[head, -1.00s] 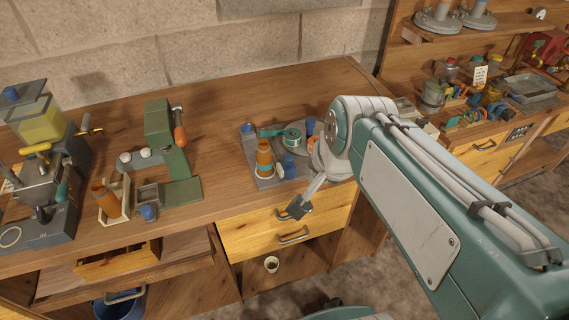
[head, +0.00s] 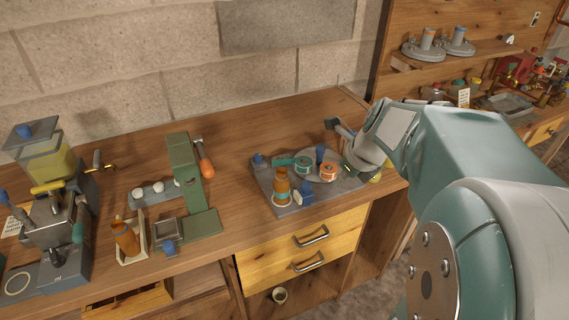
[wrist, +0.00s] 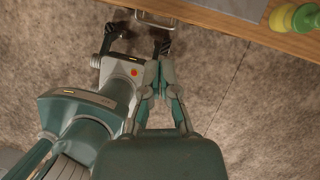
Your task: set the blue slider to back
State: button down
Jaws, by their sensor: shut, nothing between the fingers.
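In the head view a grey base plate (head: 330,198) lies on the bench right of centre. It bears several blue parts: a small knob (head: 259,159) at its back left, a block (head: 305,189) at its front and an upright post (head: 320,152). I cannot tell surely which is the blue slider. My gripper (wrist: 156,62) shows in the wrist view, shut and empty, above the floor beside the bench edge. In the head view my wrist is at the plate's right end, and the fingers cannot be made out.
An orange bottle (head: 281,185) and two spools, one orange (head: 328,171), stand on the plate. A green press (head: 187,175) and a still (head: 55,220) stand to the left. The bench (head: 270,130) is clear behind the plate. Drawers (head: 300,245) are below.

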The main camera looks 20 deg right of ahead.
aim_at(311, 195)
jog(key=w+f, duration=0.2)
jog(key=f, duration=0.1)
jog(key=w+a+f, duration=0.1)
jog(key=w+f, duration=0.1)
jog(key=f, duration=0.1)
jog(key=w+f, duration=0.3)
jog(key=shift+a+f, duration=0.2)
jog(key=shift+a, duration=0.05)
jog(key=shift+w+a, duration=0.2)
jog(key=shift+w, duration=0.05)
jog(key=shift+d, duration=0.1)
